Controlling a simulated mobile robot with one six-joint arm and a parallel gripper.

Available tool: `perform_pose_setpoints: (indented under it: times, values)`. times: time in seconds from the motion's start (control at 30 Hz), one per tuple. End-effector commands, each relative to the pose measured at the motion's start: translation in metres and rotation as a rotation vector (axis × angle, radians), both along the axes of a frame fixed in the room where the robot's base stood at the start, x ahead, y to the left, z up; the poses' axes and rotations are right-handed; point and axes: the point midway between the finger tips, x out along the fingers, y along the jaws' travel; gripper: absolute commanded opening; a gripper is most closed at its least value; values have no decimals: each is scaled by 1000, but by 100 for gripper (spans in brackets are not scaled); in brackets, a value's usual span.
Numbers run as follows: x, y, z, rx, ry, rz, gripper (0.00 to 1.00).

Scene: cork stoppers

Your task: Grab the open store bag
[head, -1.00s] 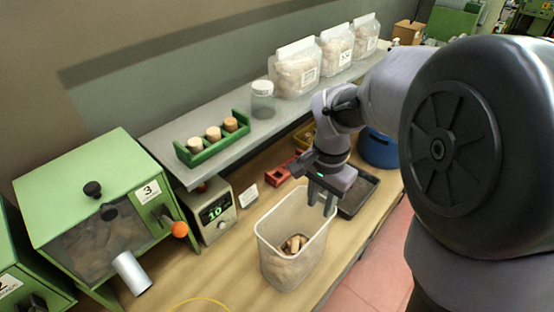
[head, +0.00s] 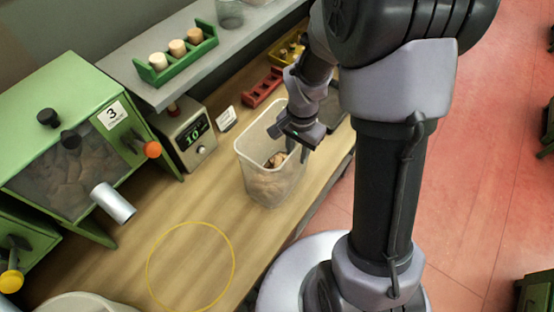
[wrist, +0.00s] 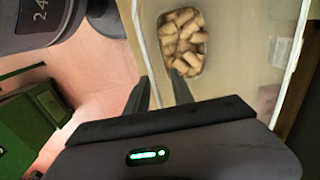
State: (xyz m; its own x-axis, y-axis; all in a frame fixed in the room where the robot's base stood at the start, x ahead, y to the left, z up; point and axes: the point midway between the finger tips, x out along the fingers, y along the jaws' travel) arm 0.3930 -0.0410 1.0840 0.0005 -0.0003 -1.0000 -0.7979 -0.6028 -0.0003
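The open store bag (head: 262,185) is a tall, translucent, bin-like holder with a wide open top, upright on the wooden bench. Tan corks (wrist: 181,42) lie low inside it; they also show in the head view (head: 276,160). A pale label is on its wall at the upper right of the wrist view. My gripper (head: 303,152) is at the bag's right rim. In the wrist view its two fingers (wrist: 159,84) are apart, with the near rim running between them. One finger is over the inside, one outside. Contact with the wall cannot be told.
A grey scale (head: 190,135) and a green dispenser (head: 75,165) with a metal spout stand to the left. A yellow ring (head: 233,265) marks clear bench in front. A red rack (head: 262,87) lies behind the bag. A shelf (head: 165,92) carries a green cork rack (head: 178,62).

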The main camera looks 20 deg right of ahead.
Motion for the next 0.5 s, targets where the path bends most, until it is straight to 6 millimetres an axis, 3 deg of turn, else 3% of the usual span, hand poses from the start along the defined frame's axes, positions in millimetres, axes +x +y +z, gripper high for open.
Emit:
perform_pose_setpoints:
  times: [0.03, 0.13, 0.5]
  values:
    - [0, 0, 0, 0, 0, 0, 18]
    - [0, 0, 0, 0, 0, 0, 0]
    - [0, 0, 0, 0, 0, 0, 0]
